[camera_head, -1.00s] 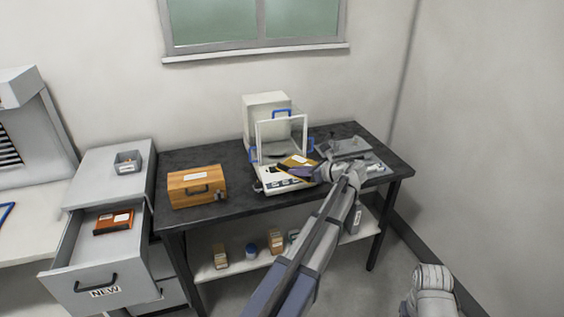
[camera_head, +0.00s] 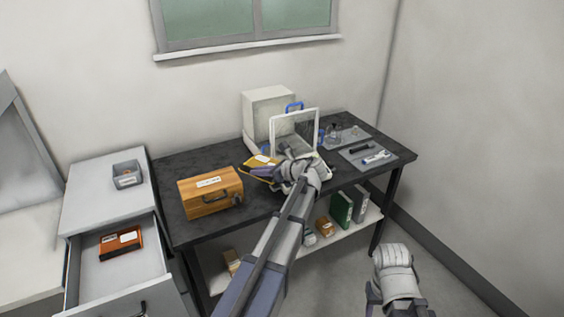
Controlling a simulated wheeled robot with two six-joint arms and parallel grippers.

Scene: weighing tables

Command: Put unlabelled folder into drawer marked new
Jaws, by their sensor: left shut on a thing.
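My left gripper (camera_head: 262,172) is shut on a yellow folder (camera_head: 258,165) and holds it over the dark table, in front of the balance. A small white patch shows on the folder's upper face. My gripper and forearm hide part of it. The drawer (camera_head: 150,262) in the grey cabinet at the lower left is pulled open. Its front is mostly cut off by the bottom edge, and its NEW label, seen earlier, is out of view now. An orange-red folder (camera_head: 120,246) with a white label lies inside.
A wooden box (camera_head: 209,192) stands on the dark table (camera_head: 170,165) between the held folder and the cabinet (camera_head: 90,205). A white balance (camera_head: 268,105) with a raised frame is behind. A small grey tray (camera_head: 127,175) sits on the cabinet top.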

